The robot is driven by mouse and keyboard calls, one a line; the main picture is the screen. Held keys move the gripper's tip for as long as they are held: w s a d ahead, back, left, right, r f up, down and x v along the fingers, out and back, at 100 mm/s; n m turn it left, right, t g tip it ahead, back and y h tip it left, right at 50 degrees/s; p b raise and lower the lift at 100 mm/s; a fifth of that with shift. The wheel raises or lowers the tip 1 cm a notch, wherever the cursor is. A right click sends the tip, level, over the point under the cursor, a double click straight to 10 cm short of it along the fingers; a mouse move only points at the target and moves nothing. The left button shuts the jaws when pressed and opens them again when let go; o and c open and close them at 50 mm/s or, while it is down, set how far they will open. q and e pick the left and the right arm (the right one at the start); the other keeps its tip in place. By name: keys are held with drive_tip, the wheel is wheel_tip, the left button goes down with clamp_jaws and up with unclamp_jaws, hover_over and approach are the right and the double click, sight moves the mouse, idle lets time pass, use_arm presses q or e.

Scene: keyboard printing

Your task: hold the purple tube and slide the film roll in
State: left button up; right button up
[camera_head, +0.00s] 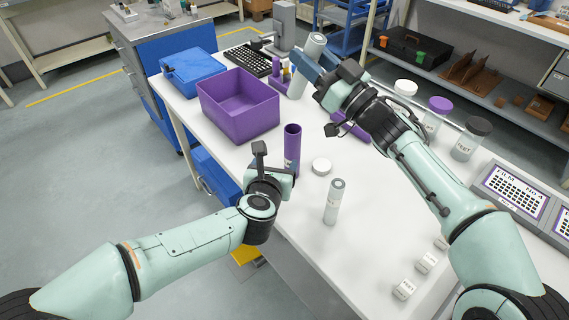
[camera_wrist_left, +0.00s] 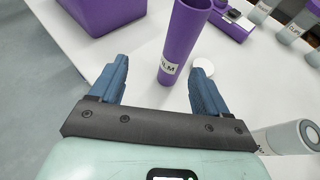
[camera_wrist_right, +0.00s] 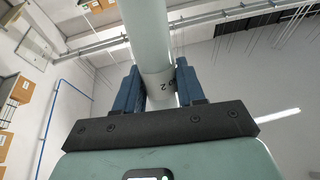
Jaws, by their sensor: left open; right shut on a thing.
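The purple tube (camera_head: 292,146) stands upright and open-topped on the white table, with a FILM label on its side. It also shows in the left wrist view (camera_wrist_left: 184,42). My left gripper (camera_head: 278,168) is open and low beside the tube; in the left wrist view its blue fingers lie to either side of the tube's base, apart from it. My right gripper (camera_head: 322,68) is shut on a pale film roll (camera_head: 314,46), held tilted at the back of the table. The roll fills the gap between the fingers in the right wrist view (camera_wrist_right: 157,50).
A second pale roll (camera_head: 333,204) stands right of my left gripper. A white cap (camera_head: 321,166) lies near the tube. A purple bin (camera_head: 238,118) and blue box (camera_head: 192,72) stand left. Several lidded jars (camera_head: 437,110) line the right side.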

sight(294, 146)
use_arm(q)
drive_tip(key=shift+h, duration=0.5)
drive_tip(key=x, duration=0.3)
drive_tip(key=d+x, duration=0.1)
drive_tip(key=x, duration=0.3)
drive_tip(key=d+r+x, duration=0.1)
drive_tip(key=x, duration=0.3)
drive_tip(key=shift+w+d+f, duration=0.15)
drive_tip(key=c, duration=1)
